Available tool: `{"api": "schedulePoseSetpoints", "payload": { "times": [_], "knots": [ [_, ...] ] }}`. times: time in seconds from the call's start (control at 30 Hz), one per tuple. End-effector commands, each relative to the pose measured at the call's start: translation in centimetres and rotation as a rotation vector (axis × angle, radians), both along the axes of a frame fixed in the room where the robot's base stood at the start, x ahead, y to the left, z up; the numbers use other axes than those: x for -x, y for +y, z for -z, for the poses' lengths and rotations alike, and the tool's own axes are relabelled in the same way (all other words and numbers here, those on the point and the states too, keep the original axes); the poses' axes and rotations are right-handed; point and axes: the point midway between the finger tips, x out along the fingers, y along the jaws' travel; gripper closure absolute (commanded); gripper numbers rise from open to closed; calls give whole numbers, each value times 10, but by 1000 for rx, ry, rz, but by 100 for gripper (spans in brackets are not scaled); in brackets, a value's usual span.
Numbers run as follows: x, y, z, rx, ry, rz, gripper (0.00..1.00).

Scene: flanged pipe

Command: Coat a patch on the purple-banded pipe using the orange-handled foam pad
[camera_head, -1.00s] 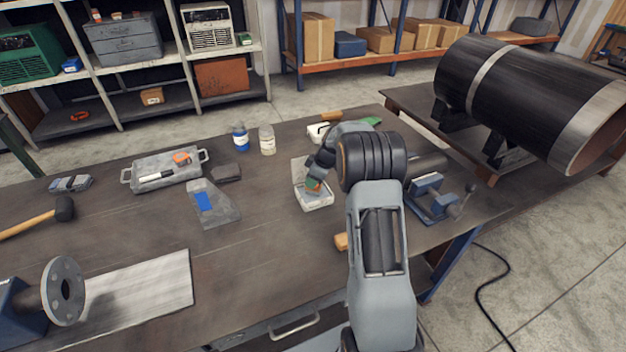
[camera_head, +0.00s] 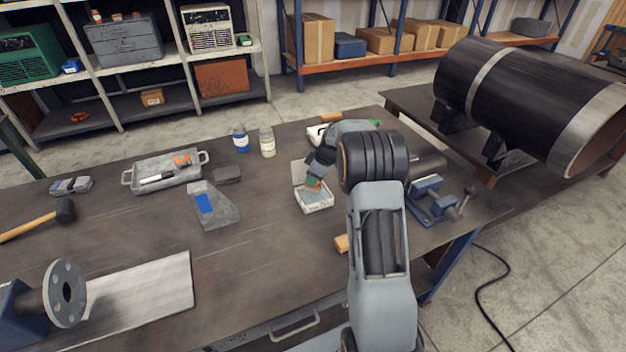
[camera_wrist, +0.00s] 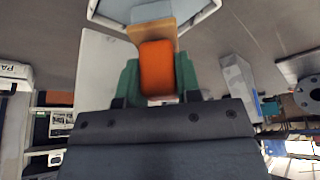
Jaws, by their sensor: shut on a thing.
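My gripper (camera_head: 314,181) is over the white tray (camera_head: 318,209) near the middle of the bench. In the wrist view its green fingers (camera_wrist: 158,78) are shut on the orange handle (camera_wrist: 157,66) of the foam pad. The pale pad (camera_wrist: 150,11) is at the far end of the handle, over or in the tray; contact is unclear. A dark pipe (camera_head: 430,163) lies at the blue vise on the right, partly behind my arm. No purple band shows on either.
A blue-labelled bottle (camera_head: 240,139) and a pale bottle (camera_head: 267,142) stand behind the tray. A metal toolbox tray (camera_head: 166,172), a mallet (camera_head: 62,212) and a metal plate (camera_head: 140,290) lie left. A large black pipe (camera_head: 520,95) rests on the far right bench.

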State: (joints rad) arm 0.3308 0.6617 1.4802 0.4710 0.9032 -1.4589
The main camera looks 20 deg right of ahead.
Motion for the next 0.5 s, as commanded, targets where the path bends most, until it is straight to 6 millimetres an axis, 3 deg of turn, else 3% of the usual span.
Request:
{"api": "schedulePoseSetpoints", "payload": {
  "times": [0.5],
  "knots": [
    [-1, 0, -46, 1, -4, 0, 87]
  ]
}}
